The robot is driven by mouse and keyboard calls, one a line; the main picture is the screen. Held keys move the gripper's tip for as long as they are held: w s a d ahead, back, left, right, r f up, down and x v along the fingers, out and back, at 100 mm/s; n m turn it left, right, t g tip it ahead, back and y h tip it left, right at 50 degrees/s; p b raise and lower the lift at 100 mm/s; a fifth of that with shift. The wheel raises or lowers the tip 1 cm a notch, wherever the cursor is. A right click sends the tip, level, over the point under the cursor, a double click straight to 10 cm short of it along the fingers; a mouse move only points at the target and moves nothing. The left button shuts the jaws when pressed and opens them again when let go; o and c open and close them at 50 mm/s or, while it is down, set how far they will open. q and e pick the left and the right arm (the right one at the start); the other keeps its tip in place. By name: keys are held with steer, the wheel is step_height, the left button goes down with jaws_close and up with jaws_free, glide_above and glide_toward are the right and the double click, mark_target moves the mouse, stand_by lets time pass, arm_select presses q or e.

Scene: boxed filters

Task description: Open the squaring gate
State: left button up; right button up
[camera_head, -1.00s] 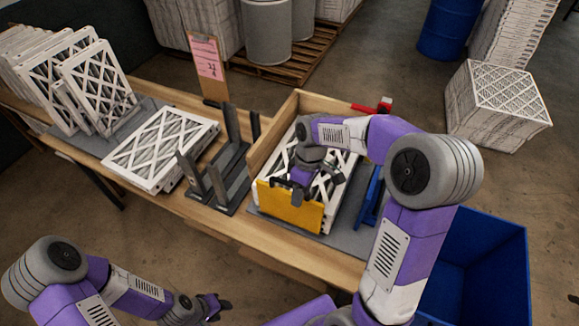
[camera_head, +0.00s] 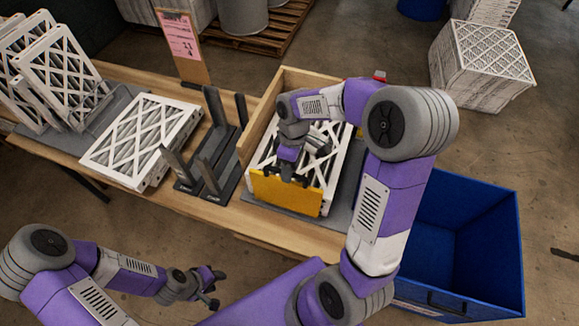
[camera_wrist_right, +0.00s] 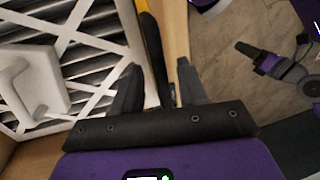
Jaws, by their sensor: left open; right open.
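The squaring gate, a yellow panel (camera_head: 286,193), stands upright across the front of a wooden-walled fixture (camera_head: 262,118). White lattice-faced filters (camera_head: 327,180) lie in the fixture behind it. My right gripper (camera_head: 290,172) is at the gate's top edge, pointing down. In the right wrist view, the open fingers of the right gripper (camera_wrist_right: 155,90) are on either side of the gate's yellow and black edge (camera_wrist_right: 148,35); contact cannot be told. My left gripper (camera_head: 212,285) is open and empty, low in front of the table.
A filter stack (camera_head: 145,140) lies on the table left of a dark upright rack (camera_head: 215,155). More filters (camera_head: 65,75) stand at far left. A pink sign (camera_head: 180,35) stands behind. A blue bin (camera_head: 480,235) is on the floor at right, near my right arm.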

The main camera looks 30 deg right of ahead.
jaws_close()
stand_by(0.4)
